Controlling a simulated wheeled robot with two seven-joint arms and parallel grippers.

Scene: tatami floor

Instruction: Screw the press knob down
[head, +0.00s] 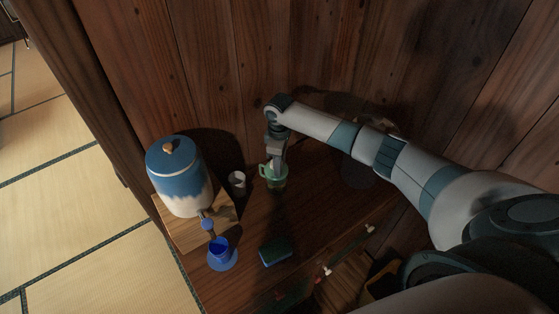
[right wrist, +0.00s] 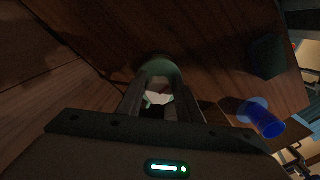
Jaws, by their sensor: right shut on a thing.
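I cannot make out a press knob in either view. My right gripper (head: 275,164) points down at a green mug (head: 276,183) near the wall and is shut on it. In the right wrist view the mug (right wrist: 160,69) shows beyond the two fingers, with a small pale patch (right wrist: 158,98) between them; the exact contact is dark and hard to see. A blue and white dispenser (head: 180,180) with a round wooden lid knob (head: 168,148) stands to the left. My left gripper is not in view.
The dispenser stands on a wooden stand (head: 188,236), with a blue cup (head: 221,254) at its front. A pale cup (head: 237,183) stands between dispenser and mug. A dark green sponge (head: 275,252) lies toward the front edge. The dark wooden top right of the sponge is clear.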

